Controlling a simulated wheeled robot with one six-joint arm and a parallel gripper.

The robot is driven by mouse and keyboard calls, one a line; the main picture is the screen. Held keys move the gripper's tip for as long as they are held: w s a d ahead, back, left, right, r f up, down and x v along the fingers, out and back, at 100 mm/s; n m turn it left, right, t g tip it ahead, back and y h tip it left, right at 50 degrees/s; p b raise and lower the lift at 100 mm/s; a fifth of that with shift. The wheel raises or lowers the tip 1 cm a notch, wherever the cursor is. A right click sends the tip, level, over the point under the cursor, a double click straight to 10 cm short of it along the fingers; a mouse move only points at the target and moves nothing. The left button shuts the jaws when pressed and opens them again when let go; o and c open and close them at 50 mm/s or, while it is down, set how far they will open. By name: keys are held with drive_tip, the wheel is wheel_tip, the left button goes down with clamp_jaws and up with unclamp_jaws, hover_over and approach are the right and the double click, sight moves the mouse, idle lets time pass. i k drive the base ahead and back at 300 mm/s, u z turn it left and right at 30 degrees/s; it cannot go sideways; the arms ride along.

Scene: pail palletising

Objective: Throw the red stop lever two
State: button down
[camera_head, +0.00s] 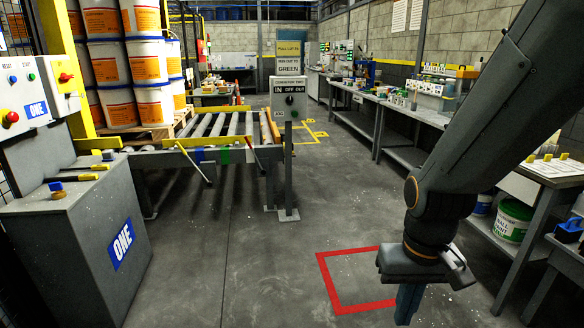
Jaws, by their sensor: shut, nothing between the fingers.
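I can read no number on either, so I cannot tell which is lever two. My gripper (408,303) points down at the lower right, shut and empty, well to the right of the levers and apart from them. Its fingertips are near the bottom edge of the picture.
A post with a "CONVEYOR TWO" switch box (289,100) stands at the conveyor's right end. A grey cabinet marked ONE (75,240) is at left. A red floor square (335,290) lies beside my gripper. Benches (425,115) line the right; the middle floor is clear.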

sight(263, 170)
drive_tip(key=i, duration=1.75)
drive_tip(key=u, duration=0.5)
drive_tip(key=i, duration=2.1)
drive_tip(key=u, duration=0.45)
